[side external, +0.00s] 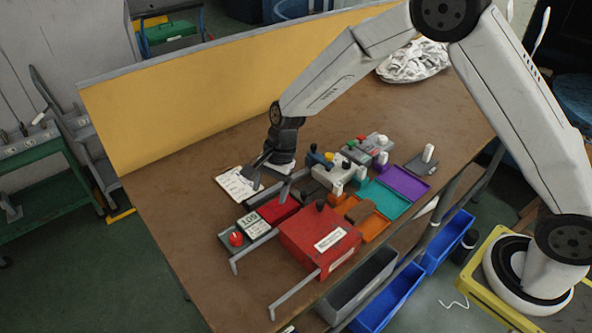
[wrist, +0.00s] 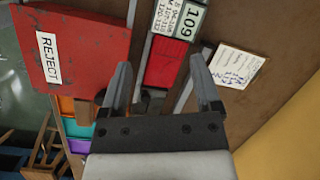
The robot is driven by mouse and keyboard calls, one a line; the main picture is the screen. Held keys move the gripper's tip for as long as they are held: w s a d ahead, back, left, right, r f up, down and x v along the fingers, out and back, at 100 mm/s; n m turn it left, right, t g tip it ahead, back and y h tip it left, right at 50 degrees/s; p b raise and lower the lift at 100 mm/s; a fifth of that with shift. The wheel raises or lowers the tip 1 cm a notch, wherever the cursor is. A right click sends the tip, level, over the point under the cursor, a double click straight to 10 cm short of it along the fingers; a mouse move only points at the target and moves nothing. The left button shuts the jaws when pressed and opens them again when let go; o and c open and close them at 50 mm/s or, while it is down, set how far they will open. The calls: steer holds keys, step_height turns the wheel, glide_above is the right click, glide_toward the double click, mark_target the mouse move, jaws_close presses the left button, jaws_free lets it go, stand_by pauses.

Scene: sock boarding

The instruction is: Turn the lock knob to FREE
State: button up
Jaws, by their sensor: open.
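My gripper (side external: 264,180) is open and empty, pointing down above the bench beside the white paper card. In the wrist view its two fingers (wrist: 160,72) stand wide apart over a red block (wrist: 166,63). A small dark part (wrist: 151,96) shows between the fingers, partly hidden by the gripper body. I cannot tell whether it is the lock knob, and no FREE marking is readable. In the side view a black knob (side external: 320,205) stands by the back edge of the red REJECT box (side external: 308,240); I cannot tell whether it is the lock knob.
A green-and-white 109 label (wrist: 181,20) and the paper card (wrist: 234,66) lie beside the red block. A red button (side external: 236,239) is at the front left. Grey rails (side external: 295,294) flank the box. Orange, teal (side external: 383,198) and purple trays lie right. Bare bench (side external: 170,220) is left.

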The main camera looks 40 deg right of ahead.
steer(key=s+d+r+n+t+h, duration=0.1)
steer(key=s+d+r+n, duration=0.2)
steer(key=s+d, duration=0.3)
steer(key=s+d+r+n+h, duration=0.1)
steer(key=s+d+r+n, duration=0.2)
steer(key=s+d+n, duration=0.3)
steer(key=shift+s+r+t, duration=0.35)
steer(key=shift+s+t, duration=0.05)
stand_by(0.5)
steer(key=w+a+f+m+g+y, duration=0.1)
steer(key=w+a+f+m, duration=0.2)
steer(key=w+a, duration=0.2)
steer(key=w+a+f+m+g+y, duration=0.1)
steer(key=w+a+f+m, duration=0.2)
steer(key=w+a, duration=0.3)
steer(key=w+a+f+m+g+y, duration=0.1)
steer(key=w+a+f+m, duration=0.3)
steer(key=a, duration=0.3)
steer(key=shift+w+f, duration=0.4)
steer(key=shift+w, duration=0.3)
steer(key=shift+a+f, duration=0.1)
steer(key=shift+f, duration=0.05)
